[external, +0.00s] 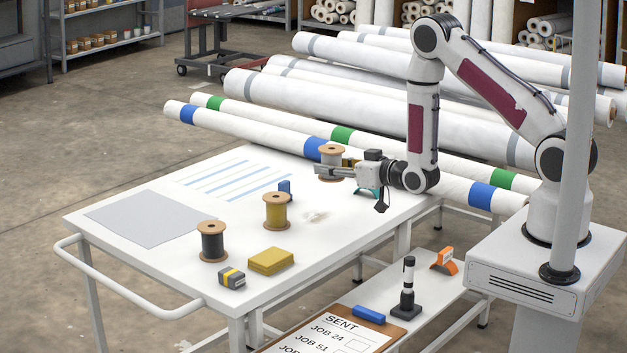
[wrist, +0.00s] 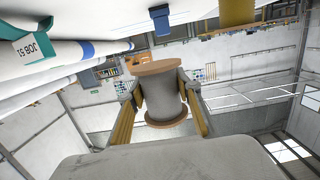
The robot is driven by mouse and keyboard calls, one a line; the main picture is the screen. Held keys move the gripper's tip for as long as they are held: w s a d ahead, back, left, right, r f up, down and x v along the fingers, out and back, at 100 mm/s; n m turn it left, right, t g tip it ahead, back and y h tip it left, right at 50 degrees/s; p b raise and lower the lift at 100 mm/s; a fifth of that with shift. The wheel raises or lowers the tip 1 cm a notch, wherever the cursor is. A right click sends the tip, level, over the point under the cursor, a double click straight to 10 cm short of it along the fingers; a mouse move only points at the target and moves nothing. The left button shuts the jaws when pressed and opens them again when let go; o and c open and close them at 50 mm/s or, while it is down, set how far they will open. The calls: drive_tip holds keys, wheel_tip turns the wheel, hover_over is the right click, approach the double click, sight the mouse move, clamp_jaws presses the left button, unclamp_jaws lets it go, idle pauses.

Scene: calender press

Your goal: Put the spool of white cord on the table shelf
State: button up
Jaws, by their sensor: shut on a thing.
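My gripper (external: 340,171) is shut on the spool of white cord (external: 331,155), over the far right part of the white table (external: 345,222). The wrist view shows the spool (wrist: 166,95) between the two fingers, pale cord between two tan flanges. It looks about upright; whether it clears the tabletop is hard to tell. The table shelf (external: 440,289) is the lower white board at the front right, below the tabletop.
A yellow spool (external: 276,212), a black spool (external: 212,242), a yellow pad (external: 271,261) and a grey tape measure (external: 232,278) stand on the table. The shelf carries a clipboard (external: 312,338), a blue block (external: 369,315), a black stamp (external: 407,295) and an orange dispenser (external: 445,261), with bare patches between.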

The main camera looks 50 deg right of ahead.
drive_tip(key=shift+s+d+f, duration=0.15)
drive_tip(key=shift+f, duration=0.15)
drive_tip(key=s+f+y, duration=0.1)
drive_tip(key=s, duration=0.1)
drive_tip(key=s+f+n+y, duration=0.1)
drive_tip(key=s+f, duration=0.1)
drive_tip(key=s+d+f+n+y, duration=0.1)
drive_tip(key=s+f, duration=0.1)
drive_tip(key=shift+d+f, duration=0.1)
drive_tip(key=shift+f, duration=0.1)
drive_tip(key=s+a+f+n+g+y, duration=0.2)
drive_tip(key=s+n+y, duration=0.25)
drive_tip(key=s, duration=0.85)
drive_tip(key=s+a+f+y, duration=0.1)
drive_tip(key=s+a+f, duration=0.4)
drive_tip(key=a+f, duration=0.1)
drive_tip(key=shift+s+f, duration=0.2)
drive_tip(key=shift+f, duration=0.05)
hover_over(393, 296)
drive_tip(key=shift+f, duration=2.25)
drive_tip(key=shift+s+f, duration=0.1)
